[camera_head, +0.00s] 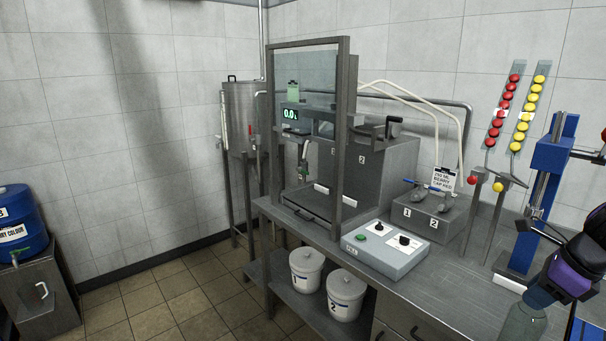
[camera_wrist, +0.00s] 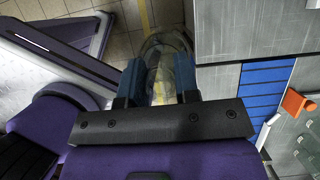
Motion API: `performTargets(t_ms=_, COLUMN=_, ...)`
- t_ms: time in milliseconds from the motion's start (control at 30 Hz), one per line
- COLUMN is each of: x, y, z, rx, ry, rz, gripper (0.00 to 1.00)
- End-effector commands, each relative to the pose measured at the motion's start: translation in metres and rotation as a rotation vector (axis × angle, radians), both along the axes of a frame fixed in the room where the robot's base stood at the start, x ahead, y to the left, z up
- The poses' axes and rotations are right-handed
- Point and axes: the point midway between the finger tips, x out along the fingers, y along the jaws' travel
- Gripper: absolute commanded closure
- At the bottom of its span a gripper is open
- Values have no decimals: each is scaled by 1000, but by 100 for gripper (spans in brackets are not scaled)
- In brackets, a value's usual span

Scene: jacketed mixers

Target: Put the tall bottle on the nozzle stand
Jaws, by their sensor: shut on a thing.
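The tall bottle (camera_head: 522,325) is clear and shows at the lower right of the head view, cut off by the bottom edge. My gripper (camera_head: 540,297) is shut on it from above and to the right. In the wrist view the clear bottle (camera_wrist: 167,45) sits between the two blue fingers of my gripper (camera_wrist: 158,78). The filling machine has a "0.0" display and a nozzle (camera_head: 303,168) that hangs behind a clear guard. Below the nozzle is a low metal stand (camera_head: 318,205) with no bottle on it. My gripper is well to the right of it.
A control box (camera_head: 385,250) with knobs stands on the steel bench (camera_head: 450,285) in front of the machine. A blue column press (camera_head: 545,190) stands between control box and gripper. A grey two-place block (camera_head: 428,212) is behind. White tubs (camera_head: 345,293) sit on the lower shelf.

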Motion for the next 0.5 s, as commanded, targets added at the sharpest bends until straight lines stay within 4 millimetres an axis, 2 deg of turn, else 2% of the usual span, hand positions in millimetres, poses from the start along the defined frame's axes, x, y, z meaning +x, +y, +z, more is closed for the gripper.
performTargets(t_ms=500, x=16, y=11, z=-15, rx=1, ry=2, rz=173, gripper=100)
